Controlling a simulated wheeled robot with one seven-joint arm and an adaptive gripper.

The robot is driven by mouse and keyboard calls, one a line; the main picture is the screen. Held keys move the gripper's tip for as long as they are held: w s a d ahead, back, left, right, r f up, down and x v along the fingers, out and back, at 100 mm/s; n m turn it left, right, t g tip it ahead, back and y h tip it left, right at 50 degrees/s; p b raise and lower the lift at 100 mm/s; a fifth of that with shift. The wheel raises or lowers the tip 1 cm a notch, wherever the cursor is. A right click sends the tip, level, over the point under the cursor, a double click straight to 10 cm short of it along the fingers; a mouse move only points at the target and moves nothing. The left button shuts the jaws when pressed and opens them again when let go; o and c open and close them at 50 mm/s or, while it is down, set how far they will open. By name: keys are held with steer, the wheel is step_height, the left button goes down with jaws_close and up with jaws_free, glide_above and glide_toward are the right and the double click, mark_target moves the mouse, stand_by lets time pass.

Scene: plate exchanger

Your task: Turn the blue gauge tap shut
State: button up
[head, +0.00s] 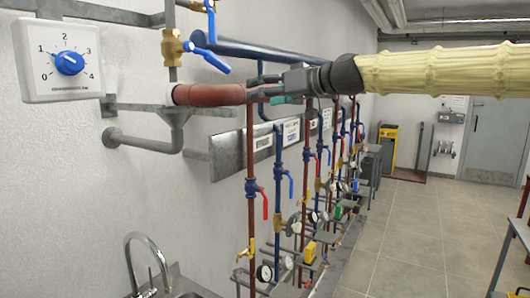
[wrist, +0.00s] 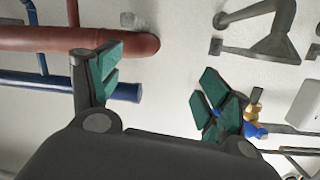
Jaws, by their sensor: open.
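A brass tap (head: 173,46) with blue levers (head: 210,60) sits on a thin vertical pipe at the upper left of the head view. No gauge shows on it, so I cannot tell whether it is the gauge tap. In the wrist view brass and blue parts (wrist: 254,113) show just beyond the right finger, partly hidden by it. My gripper (head: 257,90) is to the right of that tap, in front of the wall pipes. In the wrist view my gripper (wrist: 162,65) is open and empty, its green-padded fingers apart.
A thick red pipe end (head: 205,95) and a blue pipe (head: 265,50) run close to my gripper. A white dial box (head: 58,60) hangs at the left. Several valves and a gauge (head: 264,272) line the wall below. The tiled floor (head: 410,225) on the right is clear.

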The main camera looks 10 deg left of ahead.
step_height(320, 180, down, 16)
steer(key=w+m+h, duration=0.2)
steer(key=shift+w+a, duration=0.15)
steer(key=shift+a, duration=0.15)
steer(key=shift+f, duration=0.1)
